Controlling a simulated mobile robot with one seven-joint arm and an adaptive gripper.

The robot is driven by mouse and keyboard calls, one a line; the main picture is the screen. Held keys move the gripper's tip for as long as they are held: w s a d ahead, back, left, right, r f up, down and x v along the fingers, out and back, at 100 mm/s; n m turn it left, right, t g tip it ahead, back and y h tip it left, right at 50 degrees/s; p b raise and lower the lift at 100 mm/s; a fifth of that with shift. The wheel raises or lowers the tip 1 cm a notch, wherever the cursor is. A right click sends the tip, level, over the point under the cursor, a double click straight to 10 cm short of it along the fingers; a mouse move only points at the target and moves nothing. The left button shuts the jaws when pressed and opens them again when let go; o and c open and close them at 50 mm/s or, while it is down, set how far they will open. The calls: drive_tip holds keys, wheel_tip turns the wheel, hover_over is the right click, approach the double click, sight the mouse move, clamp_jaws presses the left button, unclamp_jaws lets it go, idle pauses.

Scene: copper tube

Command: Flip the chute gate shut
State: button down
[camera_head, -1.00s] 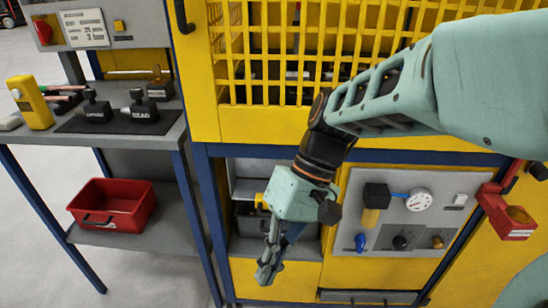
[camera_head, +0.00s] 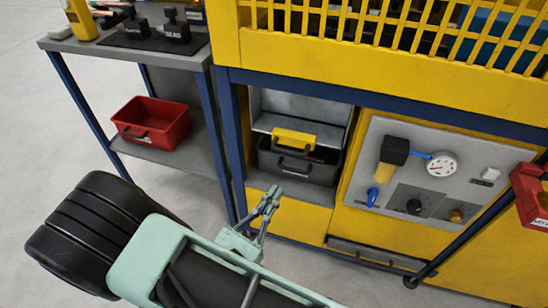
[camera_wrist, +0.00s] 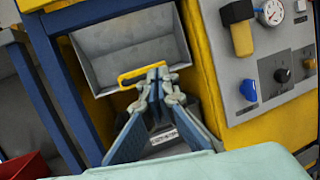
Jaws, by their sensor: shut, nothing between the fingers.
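The chute (camera_head: 300,108) is a grey sheet-metal opening in the lower part of the yellow machine. A yellow piece with a handle shape (camera_head: 293,138) sits at its lower edge, and I take it to be the gate's grip. It also shows in the wrist view (camera_wrist: 141,73). A dark grey bin (camera_head: 318,172) stands just below. My gripper (camera_head: 271,194) is shut and empty, in front of and below the bin in the head view. In the wrist view my fingertips (camera_wrist: 159,72) overlap the right end of the yellow piece; contact cannot be told.
A panel (camera_head: 428,185) with a gauge and knobs is right of the opening. Blue frame posts (camera_head: 238,150) border it on the left. A red bin (camera_head: 152,122) sits on the bench's lower shelf. A red holder (camera_head: 530,195) juts out at far right. Floor in front is open.

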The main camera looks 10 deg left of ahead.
drive_tip(key=s+a+f+n+y, duration=0.2)
drive_tip(key=a+f+n+y, duration=0.2)
drive_tip(key=y, duration=0.2)
drive_tip(key=shift+a+t, duration=0.4)
drive_tip(key=shift+s, duration=0.1)
drive_tip(key=b, duration=0.2)
approach(279, 136)
drive_tip(key=shift+w+a, duration=0.15)
drive_tip(key=shift+w, duration=0.4)
drive_tip(key=shift+w+a, duration=0.15)
drive_tip(key=shift+w, duration=0.35)
drive_tip(key=w, duration=0.9)
drive_tip(key=shift+w+d+p, duration=0.3)
drive_tip(key=shift+w+d, duration=0.05)
drive_tip(key=shift+w, duration=0.05)
